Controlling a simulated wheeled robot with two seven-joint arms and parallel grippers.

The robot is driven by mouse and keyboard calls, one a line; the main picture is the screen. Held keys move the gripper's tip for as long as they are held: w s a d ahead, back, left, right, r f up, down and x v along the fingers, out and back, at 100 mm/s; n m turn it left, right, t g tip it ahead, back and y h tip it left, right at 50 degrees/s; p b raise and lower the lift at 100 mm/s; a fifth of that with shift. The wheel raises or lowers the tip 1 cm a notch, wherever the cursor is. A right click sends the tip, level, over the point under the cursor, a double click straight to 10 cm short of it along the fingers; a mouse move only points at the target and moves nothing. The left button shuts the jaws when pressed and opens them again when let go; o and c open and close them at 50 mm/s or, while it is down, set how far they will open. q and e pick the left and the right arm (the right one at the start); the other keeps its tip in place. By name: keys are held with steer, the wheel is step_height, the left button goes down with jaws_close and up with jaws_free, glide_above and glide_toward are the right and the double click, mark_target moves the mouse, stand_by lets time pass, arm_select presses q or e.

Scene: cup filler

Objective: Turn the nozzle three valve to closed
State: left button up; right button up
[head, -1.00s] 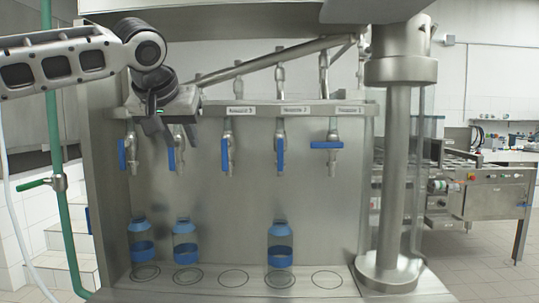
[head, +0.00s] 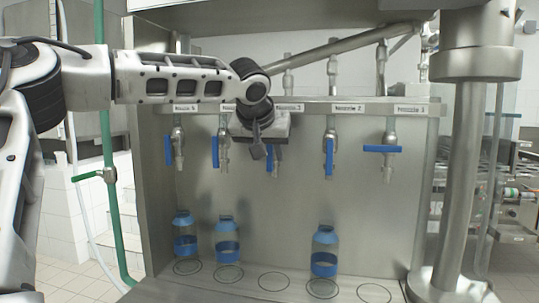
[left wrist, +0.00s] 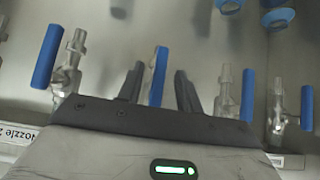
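The nozzle three valve, under the "Nozzle 3" label, has a blue handle (head: 273,166) hanging down, partly hidden by my left gripper (head: 267,153). In the left wrist view this blue handle (left wrist: 158,76) stands between the two dark fingers of the left gripper (left wrist: 157,88). The fingers are open, with a gap visible on each side of the handle. My right gripper is not in view.
Neighbouring valve handles (head: 329,157) and (head: 215,152) hang vertically close by; the nozzle one handle (head: 382,149) is horizontal. Bottles (head: 325,252) stand on the shelf (head: 246,292) below other nozzles. The spot under nozzle three is empty. A thick steel column (head: 462,170) stands at right.

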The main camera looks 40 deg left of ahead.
arm_select(q)
steer(key=shift+x, duration=1.1)
steer(key=shift+w, duration=0.1)
jaws_close()
